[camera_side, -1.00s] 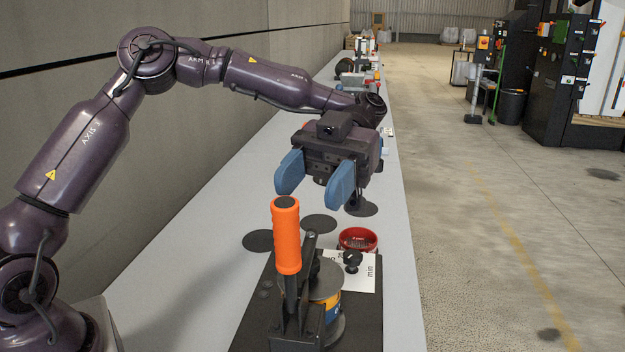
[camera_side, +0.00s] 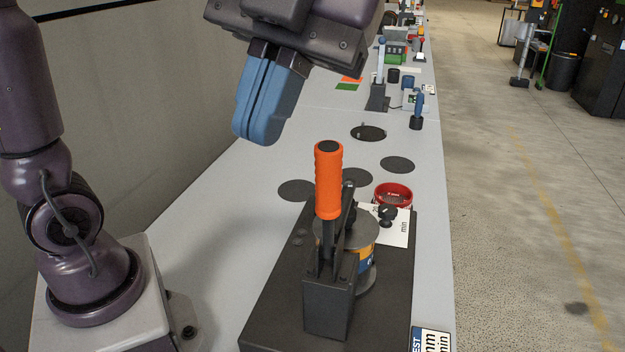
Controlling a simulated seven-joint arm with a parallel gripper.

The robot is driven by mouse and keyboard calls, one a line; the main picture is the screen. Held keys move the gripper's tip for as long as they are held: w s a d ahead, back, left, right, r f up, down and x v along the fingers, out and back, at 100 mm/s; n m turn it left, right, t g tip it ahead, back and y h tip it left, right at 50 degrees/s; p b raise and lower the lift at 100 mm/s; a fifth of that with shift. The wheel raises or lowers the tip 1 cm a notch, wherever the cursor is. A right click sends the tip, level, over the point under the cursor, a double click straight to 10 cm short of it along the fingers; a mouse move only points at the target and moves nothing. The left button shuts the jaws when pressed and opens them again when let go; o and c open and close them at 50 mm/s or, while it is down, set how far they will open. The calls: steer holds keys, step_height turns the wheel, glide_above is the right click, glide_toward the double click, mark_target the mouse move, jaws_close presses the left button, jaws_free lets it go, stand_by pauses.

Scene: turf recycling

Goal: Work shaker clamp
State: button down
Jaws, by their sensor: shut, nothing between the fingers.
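The shaker clamp has an upright orange handle (camera_side: 329,180) on a dark metal bracket (camera_side: 330,298). The bracket stands on a black base plate (camera_side: 275,308). A round container with a grey top and a yellow and blue band (camera_side: 362,250) sits behind the bracket, partly hidden by it. My gripper (camera_side: 257,138) is above and to the left of the orange handle, apart from it. Its two blue fingers are together with nothing between them, pointing downward.
A red dish (camera_side: 393,194) and a black knob (camera_side: 387,214) with a white card (camera_side: 398,232) are behind the clamp. Flat dark discs (camera_side: 398,165) lie on the grey bench (camera_side: 225,195). Levers and small devices (camera_side: 378,92) stand farther back. The bench left of the plate is clear.

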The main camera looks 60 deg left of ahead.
steer(key=s+d+n+t+y, duration=0.1)
steer(key=s+n+t, duration=0.3)
steer(key=n+t+y, duration=0.1)
steer(key=n+t, duration=0.8)
steer(key=n, duration=0.7)
glide_toward(329, 203)
steer(key=shift+x, duration=2.85)
steer(key=shift+d, duration=0.35)
steer(key=shift+w+r, duration=0.1)
